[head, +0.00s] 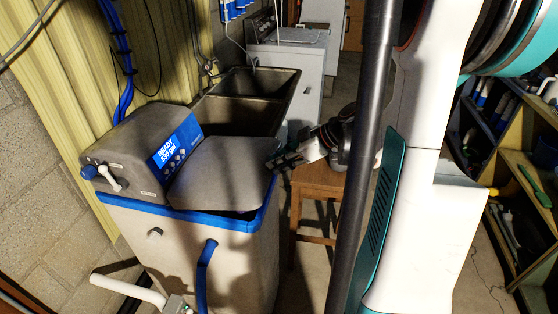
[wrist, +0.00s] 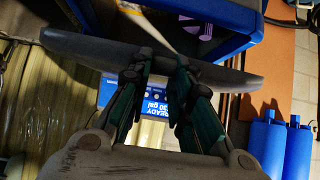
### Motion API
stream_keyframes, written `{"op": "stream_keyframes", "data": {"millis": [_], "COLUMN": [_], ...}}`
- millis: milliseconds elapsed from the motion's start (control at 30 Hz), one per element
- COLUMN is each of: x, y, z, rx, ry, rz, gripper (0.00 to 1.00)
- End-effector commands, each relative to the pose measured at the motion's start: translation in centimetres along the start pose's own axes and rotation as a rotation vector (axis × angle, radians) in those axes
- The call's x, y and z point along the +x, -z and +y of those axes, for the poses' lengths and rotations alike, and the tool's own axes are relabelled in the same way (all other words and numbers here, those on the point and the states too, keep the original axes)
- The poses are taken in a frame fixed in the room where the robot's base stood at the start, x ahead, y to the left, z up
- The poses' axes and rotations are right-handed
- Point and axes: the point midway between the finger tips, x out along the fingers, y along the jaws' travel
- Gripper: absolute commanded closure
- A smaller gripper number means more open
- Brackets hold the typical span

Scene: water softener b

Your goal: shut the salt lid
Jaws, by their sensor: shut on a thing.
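The salt lid (head: 222,175) is a grey panel on top of the softener cabinet (head: 215,250), beside the control head (head: 140,155). It lies tilted, with a dark gap between its front edge and the cabinet's blue rim (head: 240,224). My gripper (head: 280,161) reaches in from the right and meets the lid's right edge. In the wrist view my gripper (wrist: 162,66) has its two fingers at the lid (wrist: 90,48), which shows nearly edge-on as a grey band. The fingers are shut on the lid; their exact contact is partly hidden.
A wooden stool (head: 318,180) stands right of the cabinet, under my gripper. A double sink (head: 250,100) is behind. Shelves (head: 515,180) stand at the far right. A blue hose (head: 205,270) and a white pipe (head: 125,288) are at the cabinet's front.

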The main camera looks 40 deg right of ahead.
Motion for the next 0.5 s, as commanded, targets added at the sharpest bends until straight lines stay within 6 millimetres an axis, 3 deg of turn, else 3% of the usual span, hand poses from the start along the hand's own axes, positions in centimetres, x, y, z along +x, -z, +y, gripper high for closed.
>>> {"op": "stream_keyframes", "data": {"millis": [200, 500], "x": [1.0, 1.0], "y": [-1.8, -1.9], "z": [0.0, 0.0], "rx": [0.001, 0.001], "ry": [-0.001, -0.001], "rz": [-0.001, -0.002], "gripper": [0.95, 0.96]}}
